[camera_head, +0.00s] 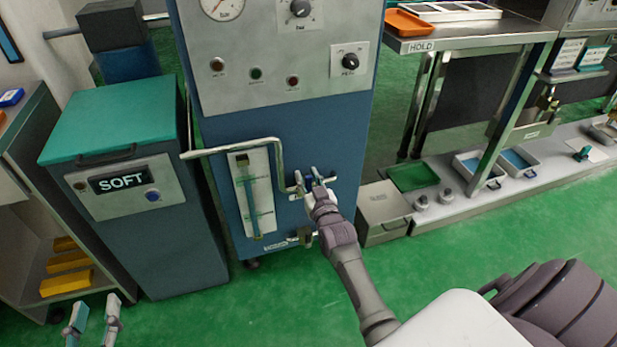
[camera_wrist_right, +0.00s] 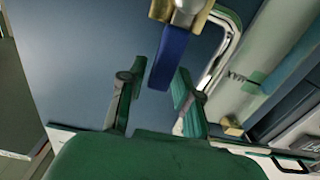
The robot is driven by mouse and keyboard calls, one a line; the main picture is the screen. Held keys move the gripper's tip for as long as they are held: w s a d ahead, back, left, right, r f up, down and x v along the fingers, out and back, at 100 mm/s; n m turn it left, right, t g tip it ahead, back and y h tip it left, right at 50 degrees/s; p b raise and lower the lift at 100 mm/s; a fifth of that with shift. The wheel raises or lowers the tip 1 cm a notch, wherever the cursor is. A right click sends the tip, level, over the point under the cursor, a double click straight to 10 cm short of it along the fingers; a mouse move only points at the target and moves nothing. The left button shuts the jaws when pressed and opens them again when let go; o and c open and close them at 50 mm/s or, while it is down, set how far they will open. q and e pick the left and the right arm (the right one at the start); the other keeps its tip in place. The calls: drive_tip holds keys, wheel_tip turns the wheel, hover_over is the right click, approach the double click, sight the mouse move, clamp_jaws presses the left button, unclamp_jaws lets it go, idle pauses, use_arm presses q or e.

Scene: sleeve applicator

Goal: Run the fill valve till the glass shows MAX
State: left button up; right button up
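The sight glass (camera_head: 258,195) is on the front of the blue machine, on a pale panel. In the right wrist view the glass (camera_wrist_right: 262,62) carries a MAX mark (camera_wrist_right: 243,80); I cannot tell the liquid level. A blue valve lever (camera_wrist_right: 170,58) hangs from a brass valve body (camera_wrist_right: 190,8). My right gripper (camera_head: 312,182) is at the valve, right of the glass. In the right wrist view its fingers (camera_wrist_right: 160,82) stand apart, with the lever's end between them and a gap on the left. My left gripper (camera_head: 93,318) is open and empty at lower left.
A bent metal pipe (camera_head: 235,148) crosses the machine front above the valve. A teal-lidded SOFT cabinet (camera_head: 150,225) stands left. A grey box (camera_head: 383,212) and a low bench with trays (camera_head: 480,168) are on the right. Green floor is clear in front.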

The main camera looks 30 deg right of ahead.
drive_tip(key=shift+o, duration=0.5)
drive_tip(key=v, duration=1.2)
